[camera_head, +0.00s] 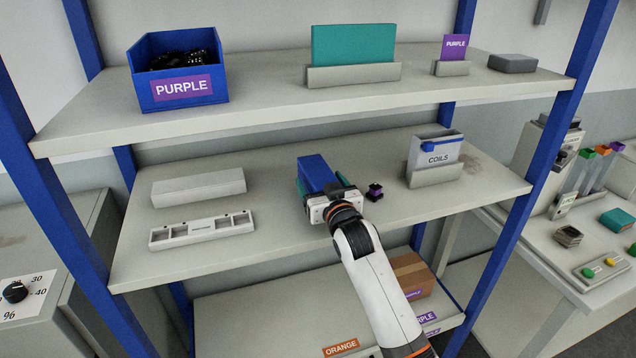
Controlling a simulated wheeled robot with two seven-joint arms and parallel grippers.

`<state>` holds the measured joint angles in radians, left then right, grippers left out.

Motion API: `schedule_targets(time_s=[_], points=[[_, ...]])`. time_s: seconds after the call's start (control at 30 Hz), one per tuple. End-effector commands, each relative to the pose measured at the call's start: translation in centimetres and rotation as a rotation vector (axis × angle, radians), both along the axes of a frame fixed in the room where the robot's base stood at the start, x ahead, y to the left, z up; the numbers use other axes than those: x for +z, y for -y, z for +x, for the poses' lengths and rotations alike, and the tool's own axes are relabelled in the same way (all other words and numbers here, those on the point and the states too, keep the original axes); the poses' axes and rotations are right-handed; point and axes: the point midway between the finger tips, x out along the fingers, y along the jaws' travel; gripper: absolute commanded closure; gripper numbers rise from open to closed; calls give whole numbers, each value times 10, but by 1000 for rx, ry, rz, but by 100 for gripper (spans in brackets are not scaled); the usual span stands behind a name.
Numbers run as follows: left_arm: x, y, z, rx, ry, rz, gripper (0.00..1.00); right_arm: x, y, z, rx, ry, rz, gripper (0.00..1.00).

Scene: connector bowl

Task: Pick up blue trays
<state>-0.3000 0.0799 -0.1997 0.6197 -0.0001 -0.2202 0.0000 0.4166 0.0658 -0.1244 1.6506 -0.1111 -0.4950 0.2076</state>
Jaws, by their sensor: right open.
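A blue tray-like piece (317,172) with teal along its sides sits on the middle shelf. My right gripper (330,194) is right at its near end. The gripper is open, and its fingers are partly hidden, so I cannot tell whether they touch the piece. A larger blue bin (178,70) with a purple label reading PURPLE stands on the top shelf at the left, with dark parts in it. My left gripper is not in view.
On the middle shelf are a white block (198,187), a slotted white rack (202,231), a small dark purple part (374,192) and a COILS holder (435,160). A cardboard box (411,274) is on the lower shelf. Blue posts frame the shelves.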

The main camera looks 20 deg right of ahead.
Motion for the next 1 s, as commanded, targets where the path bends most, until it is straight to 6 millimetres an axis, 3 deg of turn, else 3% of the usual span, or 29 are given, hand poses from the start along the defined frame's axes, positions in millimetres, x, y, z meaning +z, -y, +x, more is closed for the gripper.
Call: schedule_targets(time_s=[0.07,0.4,0.73,1.0], points=[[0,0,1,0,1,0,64,0,0,0,0,0,0,23],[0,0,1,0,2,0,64,0,0,0,0,-1,0,77],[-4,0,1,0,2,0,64,10,0,0,0,5,0,77],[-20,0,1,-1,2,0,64,63,0,0,-1,9,0,77]])
